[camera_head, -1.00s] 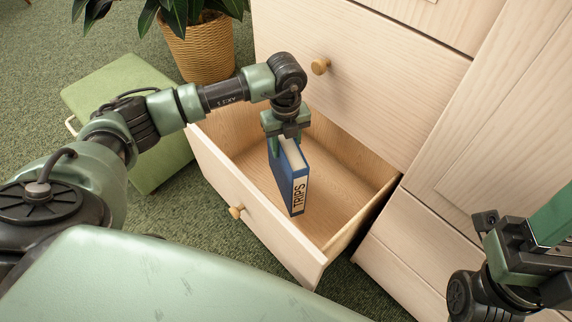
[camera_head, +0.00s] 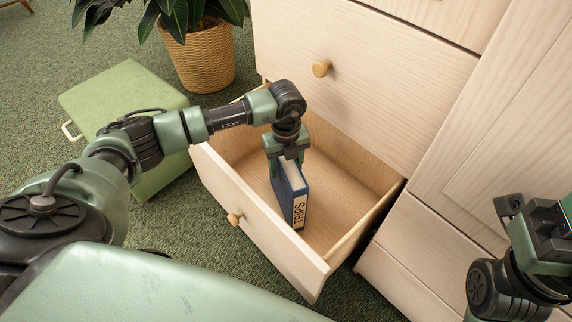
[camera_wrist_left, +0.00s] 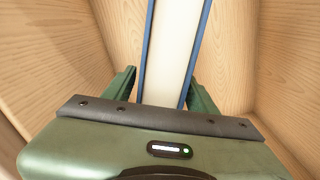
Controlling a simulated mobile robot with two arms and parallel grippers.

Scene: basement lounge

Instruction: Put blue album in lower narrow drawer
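The blue album (camera_head: 291,196), with "TRIPS" on its pale spine label, stands upright inside the open lower drawer (camera_head: 345,193). My left gripper (camera_head: 287,158) is above it, with its fingers on either side of the album's covers. In the left wrist view the album's pale page edge and blue covers (camera_wrist_left: 172,50) run between the two green fingers (camera_wrist_left: 160,95), inside the wooden drawer walls. The fingers look closed on it. Whether the album's bottom touches the drawer floor is hard to tell. My right gripper (camera_head: 545,235) is at the right edge, partly cut off.
The drawer front with its round knob (camera_head: 235,218) faces me. A closed drawer with a knob (camera_head: 321,68) is above. A green stool (camera_head: 120,95) and a potted plant in a basket (camera_head: 200,55) stand to the left. The drawer floor beside the album is bare.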

